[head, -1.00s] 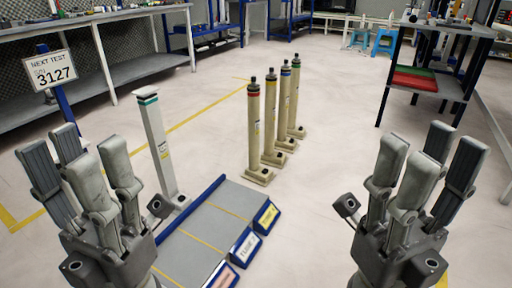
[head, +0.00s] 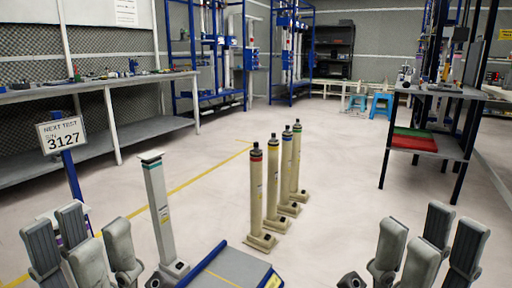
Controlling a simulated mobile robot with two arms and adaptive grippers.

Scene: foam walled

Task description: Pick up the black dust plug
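Several beige upright tubes stand in a row on the floor ahead. Each has a small black piece on top; the nearest black top (head: 255,146) is on the red-banded tube (head: 256,195). I cannot tell which of these, if any, is the black dust plug. My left gripper (head: 85,228) is at the lower left, fingers spread and empty. My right gripper (head: 428,238) is at the lower right, also open and empty. Both are well apart from the tubes, and their lower parts are cut off by the frame edge.
A pale post (head: 160,210) with a flat top and green band stands left of the tubes. A blue-edged grey rack (head: 228,268) lies in front. A sign reading 3127 (head: 62,133) stands left. Workbenches line the left; a shelf table (head: 430,145) stands right. Floor between is open.

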